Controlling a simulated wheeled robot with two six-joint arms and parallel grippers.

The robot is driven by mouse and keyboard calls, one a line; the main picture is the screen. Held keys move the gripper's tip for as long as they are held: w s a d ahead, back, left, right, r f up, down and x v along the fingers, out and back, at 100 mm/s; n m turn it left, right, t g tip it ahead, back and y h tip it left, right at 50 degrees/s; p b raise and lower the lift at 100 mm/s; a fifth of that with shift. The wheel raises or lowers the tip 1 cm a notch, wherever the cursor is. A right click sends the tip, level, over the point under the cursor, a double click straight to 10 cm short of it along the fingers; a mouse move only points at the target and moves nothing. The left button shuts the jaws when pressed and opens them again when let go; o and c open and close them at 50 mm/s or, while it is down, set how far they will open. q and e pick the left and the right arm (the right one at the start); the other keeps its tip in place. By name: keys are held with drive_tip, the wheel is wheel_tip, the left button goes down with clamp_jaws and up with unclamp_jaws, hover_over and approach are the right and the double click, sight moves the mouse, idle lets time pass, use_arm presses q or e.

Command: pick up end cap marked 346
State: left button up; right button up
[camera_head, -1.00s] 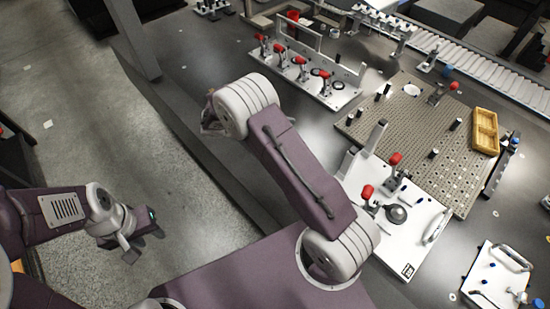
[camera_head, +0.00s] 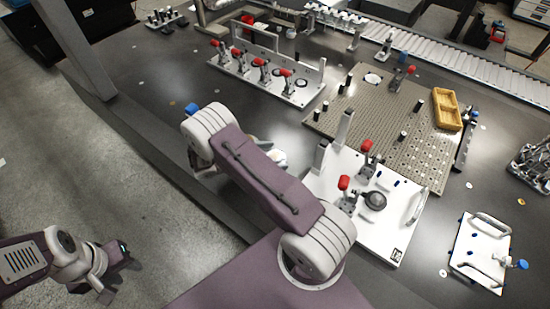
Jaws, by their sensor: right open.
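I cannot pick out the end cap marked 346; no marking is readable at this size. Several small dark cylinders with pale tops, such as one cylinder (camera_head: 403,136), stand on the perforated plate (camera_head: 345,120). My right arm crosses the middle of the view. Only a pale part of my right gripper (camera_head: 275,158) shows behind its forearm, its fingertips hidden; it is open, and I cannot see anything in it. My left gripper (camera_head: 118,279) is at the lower left, over the floor and away from the table, with its fingers apart and empty.
A white fixture plate (camera_head: 385,238) with red-handled clamps stands right of my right arm. A clamp rack (camera_head: 300,97) stands behind it. A yellow tray (camera_head: 447,110) sits on the perforated plate. A white handled plate (camera_head: 470,263) lies at right. A roller conveyor (camera_head: 460,62) runs along the back.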

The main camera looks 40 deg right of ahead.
drive_tip(key=shift+s+d+f, duration=0.1)
drive_tip(key=shift+d+f, duration=0.15)
drive_tip(key=shift+d, duration=0.35)
drive_tip(key=shift+a, duration=0.1)
drive_tip(key=c, duration=1.6)
drive_tip(key=shift+s, duration=0.15)
clamp_jaws()
